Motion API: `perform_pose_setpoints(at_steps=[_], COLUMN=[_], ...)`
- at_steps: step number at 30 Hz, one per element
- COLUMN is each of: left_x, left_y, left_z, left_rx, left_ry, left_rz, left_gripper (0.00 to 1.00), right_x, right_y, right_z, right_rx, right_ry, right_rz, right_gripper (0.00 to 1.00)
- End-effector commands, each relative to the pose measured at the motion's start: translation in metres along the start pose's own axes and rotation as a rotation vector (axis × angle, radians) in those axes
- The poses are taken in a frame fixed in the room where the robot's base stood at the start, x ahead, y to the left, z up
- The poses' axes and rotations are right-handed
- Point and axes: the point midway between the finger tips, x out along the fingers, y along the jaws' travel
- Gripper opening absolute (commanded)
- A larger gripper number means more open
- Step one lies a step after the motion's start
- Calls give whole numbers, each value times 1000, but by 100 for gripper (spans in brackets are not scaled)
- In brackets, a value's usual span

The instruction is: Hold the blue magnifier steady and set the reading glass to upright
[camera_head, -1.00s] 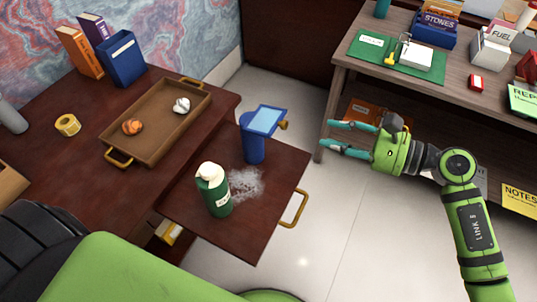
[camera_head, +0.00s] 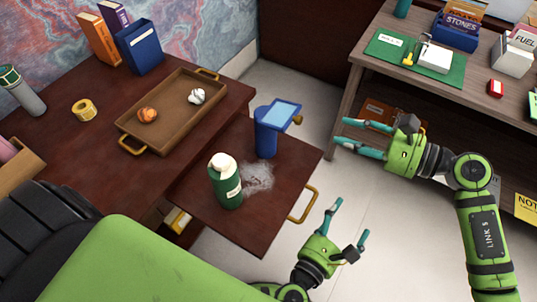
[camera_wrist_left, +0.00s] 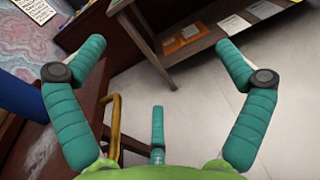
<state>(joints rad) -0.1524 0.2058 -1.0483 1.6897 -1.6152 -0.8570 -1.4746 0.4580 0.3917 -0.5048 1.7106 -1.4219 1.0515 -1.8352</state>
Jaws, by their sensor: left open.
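The blue magnifier (camera_head: 266,143) stands on the small dark red surface with the brass handle. Its reading glass (camera_head: 282,114) is a pale pane in a blue frame on top, tilted, with a brass knob (camera_head: 297,120) at its right side. My left gripper (camera_head: 349,222) is open and empty, low and right of the magnifier, beyond the brass handle. In the left wrist view its fingers are spread (camera_wrist_left: 160,75), and a blue part, probably the magnifier, shows at the left edge (camera_wrist_left: 18,97). My right gripper (camera_head: 345,133) is open and empty, right of the magnifier and apart from it.
A green bottle (camera_head: 226,185) with a white cap stands left of the magnifier, beside a whitish smudge (camera_head: 257,177). The brass handle (camera_head: 303,205) sticks out toward my left gripper. A brown tray (camera_head: 150,130) lies behind left. A wooden shelf (camera_head: 360,62) stands at the right.

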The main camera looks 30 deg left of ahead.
Motion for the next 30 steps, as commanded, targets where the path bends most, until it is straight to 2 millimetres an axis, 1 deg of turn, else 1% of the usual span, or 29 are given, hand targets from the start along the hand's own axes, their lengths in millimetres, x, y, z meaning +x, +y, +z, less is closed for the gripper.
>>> perform_pose_setpoints(at_steps=[1, 2, 3, 4, 5, 6, 8, 9, 12, 15, 18, 22, 25, 30], left_x=[19, 28, 39, 46, 49, 49, 45, 41, 27, 14, 4, 1, 7, 24], left_y=[2, 5, 11, 22, 39, 64, 98, 118, 162, 192, 209, 222, 232, 252], left_z=[31, 46, 67, 79, 84, 84, 79, 76, 70, 64, 61, 59, 60, 61], left_rx=[-68, -111, -163, -194, -205, -198, -170, -151, -110, -80, -61, -48, -45, -45], left_ry=[-66, -99, -143, -170, -184, -183, -168, -158, -128, -99, -78, -67, -67, -69], left_rz=[30, 50, 82, 128, 191, 284, 412, 490, 661, 786, 864, 905, 909, 907], left_gripper=[100, 100, 100, 100, 100, 100, 100, 100, 100, 100, 100, 100, 100, 100], right_x=[0, 0, 0, 0, 0, 0, 0, 0, 0, 0, 0, 0, 0, 0], right_y=[0, 0, 0, 0, 0, 0, 0, 0, 0, 0, 0, 0, 0, 0], right_z=[0, 0, 0, 0, 0, 0, 0, 0, 0, 0, 0, 0, 0, 0], right_rx=[0, 0, 0, 0, 0, 0, 0, 0, 0, 0, 0, 0, 0, 0], right_ry=[0, 0, 0, 0, 0, 0, 0, 0, 0, 0, 0, 0, 0, 0], right_rz=[0, 0, 0, 0, 0, 0, 0, 0, 0, 0, 0, 0, 0, 0], right_gripper=[39, 39, 39, 39, 39, 39, 39, 39, 39, 39, 39, 39, 39, 39])
